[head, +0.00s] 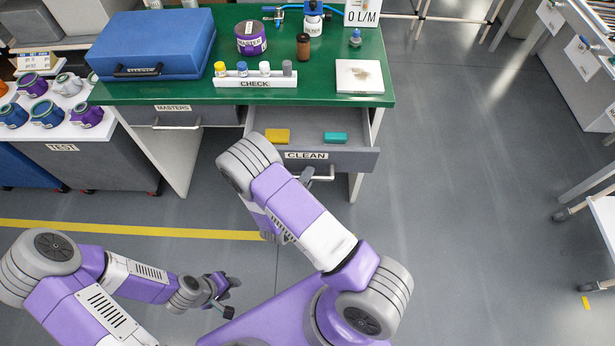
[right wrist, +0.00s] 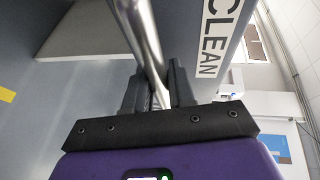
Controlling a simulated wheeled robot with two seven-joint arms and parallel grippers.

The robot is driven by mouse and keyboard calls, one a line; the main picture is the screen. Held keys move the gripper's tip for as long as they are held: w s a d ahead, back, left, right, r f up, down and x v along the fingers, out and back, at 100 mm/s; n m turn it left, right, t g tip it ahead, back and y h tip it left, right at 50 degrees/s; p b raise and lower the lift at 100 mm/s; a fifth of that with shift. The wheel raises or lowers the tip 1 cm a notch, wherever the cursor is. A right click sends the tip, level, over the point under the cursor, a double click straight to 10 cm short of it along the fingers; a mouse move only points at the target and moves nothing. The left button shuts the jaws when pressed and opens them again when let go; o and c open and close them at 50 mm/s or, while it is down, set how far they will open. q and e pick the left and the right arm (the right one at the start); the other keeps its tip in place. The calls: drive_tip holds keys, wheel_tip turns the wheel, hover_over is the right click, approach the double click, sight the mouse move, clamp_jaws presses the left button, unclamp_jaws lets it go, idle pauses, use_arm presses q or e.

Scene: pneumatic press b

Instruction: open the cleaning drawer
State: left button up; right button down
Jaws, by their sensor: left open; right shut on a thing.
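The cleaning drawer (head: 345,158), with a grey front labelled CLEAN, stands partly pulled out under the green-topped table. Inside it lie a yellow block (head: 277,136) and a teal block (head: 335,137). My right gripper (head: 308,174) is at the drawer front, mostly hidden by my arm. In the right wrist view its fingers (right wrist: 158,92) are shut around the metal bar handle (right wrist: 143,35), beside the CLEAN label (right wrist: 215,38). My left gripper (head: 226,296) is open and empty, low over the floor, away from the drawer.
The green table (head: 330,45) carries a blue case (head: 153,43), a white CHECK rack (head: 255,82), a purple tin (head: 251,38) and a white tile (head: 359,76). A closed MASTERS drawer (head: 178,116) is to the left. The floor to the right of the drawer is clear.

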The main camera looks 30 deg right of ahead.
drive_tip(key=s+a, duration=0.1)
drive_tip(key=s, duration=0.1)
drive_tip(key=s+a, duration=0.1)
drive_tip(key=s, duration=0.1)
drive_tip(key=shift+a+p, duration=0.3)
drive_tip(key=shift+p, duration=0.1)
drive_tip(key=c, duration=1.1)
unclamp_jaws()
drive_tip(key=shift+o, duration=0.2)
drive_tip(key=shift+s, duration=0.1)
drive_tip(key=p+v, duration=0.1)
drive_tip(key=v, duration=0.6)
drive_tip(key=shift+a, duration=0.2)
